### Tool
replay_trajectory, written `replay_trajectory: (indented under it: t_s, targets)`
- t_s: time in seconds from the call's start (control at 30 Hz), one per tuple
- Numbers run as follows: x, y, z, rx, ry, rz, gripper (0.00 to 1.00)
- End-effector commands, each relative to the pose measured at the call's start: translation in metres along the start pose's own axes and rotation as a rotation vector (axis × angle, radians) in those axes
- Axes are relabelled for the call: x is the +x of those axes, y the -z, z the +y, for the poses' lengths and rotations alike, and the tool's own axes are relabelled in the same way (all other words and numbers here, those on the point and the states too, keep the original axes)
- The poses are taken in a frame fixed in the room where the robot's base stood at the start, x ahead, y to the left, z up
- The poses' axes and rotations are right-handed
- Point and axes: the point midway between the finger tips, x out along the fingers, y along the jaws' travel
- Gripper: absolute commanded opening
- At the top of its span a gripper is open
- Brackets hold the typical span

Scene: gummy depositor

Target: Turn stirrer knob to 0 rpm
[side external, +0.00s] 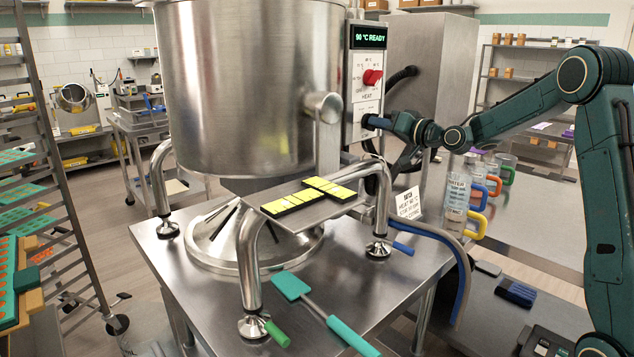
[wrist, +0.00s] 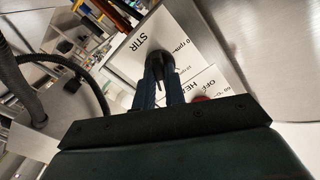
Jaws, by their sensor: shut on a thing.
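The black stirrer knob (wrist: 157,57) shows in the wrist view on a white plate marked STIR, with "0 rpm" printed on its right. My gripper (wrist: 160,75) is shut on this knob, one finger on each side. In the side view my gripper (side external: 368,122) reaches in from the right to the lower part of the control panel (side external: 367,103), and the knob is hidden there. The knob's pointer direction cannot be made out. The red heat knob (side external: 373,77) is above my gripper on the same panel and partly shows in the wrist view (wrist: 201,98).
The steel kettle (side external: 250,90) stands left of the panel, with yellow-filled black moulds (side external: 308,195) on a plate below. A display (side external: 369,37) reads "90 °C READY". A small sign (side external: 408,203) and handled jugs (side external: 457,198) stand below my arm.

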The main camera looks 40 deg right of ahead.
Motion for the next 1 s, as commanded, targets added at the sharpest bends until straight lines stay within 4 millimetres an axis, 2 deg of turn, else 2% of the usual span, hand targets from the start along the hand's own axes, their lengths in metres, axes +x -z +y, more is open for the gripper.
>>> replay_trajectory:
  t_s: [1.0]
  targets:
    - [-0.0003,-0.0003,0.0003,-0.966,-0.001,-0.001,0.0]
